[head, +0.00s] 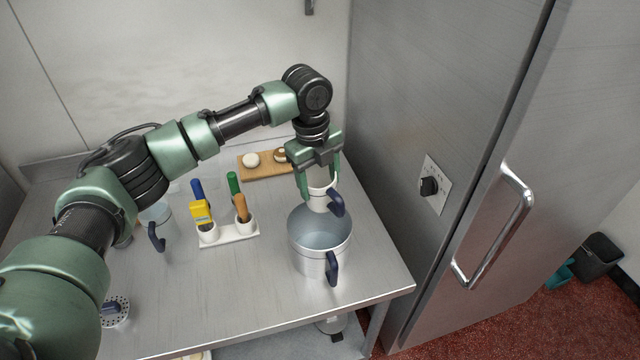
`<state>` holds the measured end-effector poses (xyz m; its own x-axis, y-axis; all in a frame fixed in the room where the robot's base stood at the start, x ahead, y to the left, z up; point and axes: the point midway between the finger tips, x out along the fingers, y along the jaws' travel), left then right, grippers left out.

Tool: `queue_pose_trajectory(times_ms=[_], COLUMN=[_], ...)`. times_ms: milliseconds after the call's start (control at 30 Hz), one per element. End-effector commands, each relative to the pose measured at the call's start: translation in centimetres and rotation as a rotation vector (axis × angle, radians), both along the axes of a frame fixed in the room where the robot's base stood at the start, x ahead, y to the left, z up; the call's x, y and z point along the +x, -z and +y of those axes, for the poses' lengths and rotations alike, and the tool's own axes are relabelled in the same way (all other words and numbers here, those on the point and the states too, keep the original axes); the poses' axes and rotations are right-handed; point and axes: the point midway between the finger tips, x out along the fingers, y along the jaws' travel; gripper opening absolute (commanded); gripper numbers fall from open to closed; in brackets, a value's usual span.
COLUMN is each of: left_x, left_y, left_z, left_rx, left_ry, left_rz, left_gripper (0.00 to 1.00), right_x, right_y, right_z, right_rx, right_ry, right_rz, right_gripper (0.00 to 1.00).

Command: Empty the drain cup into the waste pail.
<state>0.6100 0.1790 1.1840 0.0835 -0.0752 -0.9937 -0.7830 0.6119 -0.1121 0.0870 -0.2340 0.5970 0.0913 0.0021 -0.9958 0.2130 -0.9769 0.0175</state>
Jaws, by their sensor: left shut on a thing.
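My left gripper (318,188) is shut on a small white cup with a dark blue handle, the drain cup (317,203). It holds the cup above the back rim of a large metal pail, the waste pail (313,262), which stands upright near the right end of the table. The pail has a dark blue handle at its front right. The cup looks about upright; its contents are hidden by the gripper fingers. The pail's inside looks pale and smooth, and I cannot tell whether it holds liquid. My right gripper is out of view.
A white rack (230,236) with upright coloured-handled tools stands left of the pail. A clear jug (160,213) stands further left. A wooden board (262,171) with pale round pieces lies behind. A steel cabinet (420,130) closes off the right side. The front middle of the table is clear.

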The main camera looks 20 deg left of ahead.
Motion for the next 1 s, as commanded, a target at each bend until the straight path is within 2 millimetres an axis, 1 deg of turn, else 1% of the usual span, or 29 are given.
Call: queue_pose_trajectory(times_ms=[33, 167, 533, 833, 1000], left_x=[0.1, -0.1, -0.2, -0.1, -0.2], left_y=[-0.4, -0.7, -1.0, -3.4, -3.8], left_z=[-0.1, 0.0, 0.1, 0.1, 0.1], left_rx=[0.025, 0.064, 0.068, 0.067, 0.068], left_ry=[0.001, 0.000, 0.001, 0.001, 0.001], left_rz=[0.032, 0.082, 0.087, 0.086, 0.087], left_gripper=[0.00, 0.00, 0.00, 0.00, 0.00], right_x=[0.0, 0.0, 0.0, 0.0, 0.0], right_y=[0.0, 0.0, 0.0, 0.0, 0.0], right_z=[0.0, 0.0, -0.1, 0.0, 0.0], right_rx=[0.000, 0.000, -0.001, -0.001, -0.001], right_ry=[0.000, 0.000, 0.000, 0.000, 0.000], right_rz=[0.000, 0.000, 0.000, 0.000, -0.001], right_gripper=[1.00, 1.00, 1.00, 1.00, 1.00])
